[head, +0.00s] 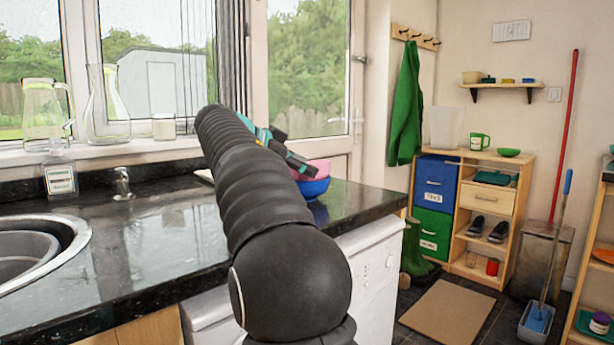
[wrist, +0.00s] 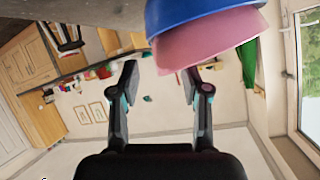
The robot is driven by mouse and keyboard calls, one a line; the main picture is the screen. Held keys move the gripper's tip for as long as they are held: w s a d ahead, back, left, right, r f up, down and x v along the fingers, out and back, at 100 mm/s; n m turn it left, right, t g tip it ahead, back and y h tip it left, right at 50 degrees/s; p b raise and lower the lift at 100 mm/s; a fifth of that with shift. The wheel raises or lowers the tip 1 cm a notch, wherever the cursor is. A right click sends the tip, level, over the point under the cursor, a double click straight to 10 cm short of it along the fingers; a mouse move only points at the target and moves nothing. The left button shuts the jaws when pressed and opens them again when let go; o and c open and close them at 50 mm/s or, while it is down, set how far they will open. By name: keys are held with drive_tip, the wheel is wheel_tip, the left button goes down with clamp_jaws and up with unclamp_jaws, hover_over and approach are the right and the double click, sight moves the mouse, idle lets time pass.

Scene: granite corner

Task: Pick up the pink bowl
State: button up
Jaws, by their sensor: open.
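The pink bowl (head: 318,168) sits nested in a blue bowl (head: 313,187) near the far right end of the black counter. In the wrist view, which is upside down, the pink bowl (wrist: 208,42) hangs under the blue bowl (wrist: 190,10). My gripper (wrist: 159,74) is open, with nothing held between its fingers. The pink rim is close beyond the fingertips and overlaps the right finger's side in the picture; I cannot tell whether they touch. In the head view my arm hides part of the gripper and the bowls' left side.
The black counter (head: 130,235) is mostly bare around the bowls. Glass jugs (head: 105,105) stand on the window sill. A shelf unit (head: 480,215) is at the right.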

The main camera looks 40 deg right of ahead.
drive_tip(key=shift+x, duration=1.85)
clamp_jaws()
drive_tip(key=shift+r, duration=0.2)
